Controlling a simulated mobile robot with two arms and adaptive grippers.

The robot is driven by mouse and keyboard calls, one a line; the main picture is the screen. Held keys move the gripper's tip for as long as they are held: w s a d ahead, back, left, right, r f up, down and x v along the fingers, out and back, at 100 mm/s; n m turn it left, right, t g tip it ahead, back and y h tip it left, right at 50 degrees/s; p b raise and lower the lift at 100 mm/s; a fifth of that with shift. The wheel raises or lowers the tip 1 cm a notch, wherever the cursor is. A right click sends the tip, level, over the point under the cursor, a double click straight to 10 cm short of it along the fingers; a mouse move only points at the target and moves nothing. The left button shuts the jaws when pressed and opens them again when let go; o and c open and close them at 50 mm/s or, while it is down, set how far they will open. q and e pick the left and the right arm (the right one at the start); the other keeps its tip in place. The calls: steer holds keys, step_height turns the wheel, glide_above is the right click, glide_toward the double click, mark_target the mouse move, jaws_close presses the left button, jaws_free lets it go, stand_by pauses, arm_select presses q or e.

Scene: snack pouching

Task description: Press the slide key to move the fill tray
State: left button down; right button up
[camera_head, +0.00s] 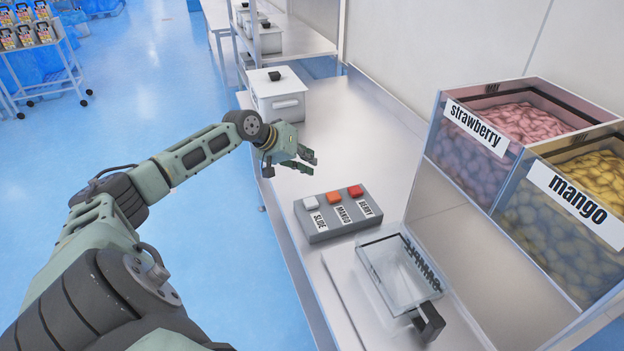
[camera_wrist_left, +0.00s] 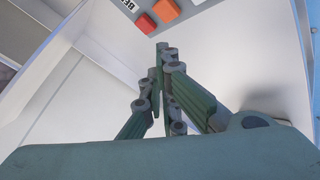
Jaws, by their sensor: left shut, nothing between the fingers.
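A grey key box (camera_head: 338,213) sits on the metal counter, with a white SLIDE key (camera_head: 310,202), an orange MANGO key (camera_head: 334,198) and a red BERRY key (camera_head: 355,191). My left gripper (camera_head: 312,163) is shut and empty, above the counter just behind the box and apart from the keys. In the left wrist view its fingers (camera_wrist_left: 162,50) are together, with the red key (camera_wrist_left: 146,23) and orange key (camera_wrist_left: 166,10) at the top; the white key is out of that view. The clear fill tray (camera_head: 392,272), with a black handle, stands in front of the box. My right gripper is not seen.
Bins of strawberry (camera_head: 474,140) and mango (camera_head: 577,206) pieces stand at the right. A white lidded box (camera_head: 278,100) stands at the counter's back left. A rack (camera_head: 40,55) with packages is at the far left.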

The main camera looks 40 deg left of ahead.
arm_select(q)
steer(key=shift+f, duration=0.1)
steer(key=b, duration=0.7)
glide_above(311, 203)
steer(key=w+a, duration=0.2)
steer(key=f, duration=0.8)
steer(key=shift+s+a, duration=0.15)
steer(key=shift+s, duration=0.05)
steer(key=shift+f, duration=0.35)
steer(key=shift+f, duration=0.1)
steer(key=shift+f, duration=0.35)
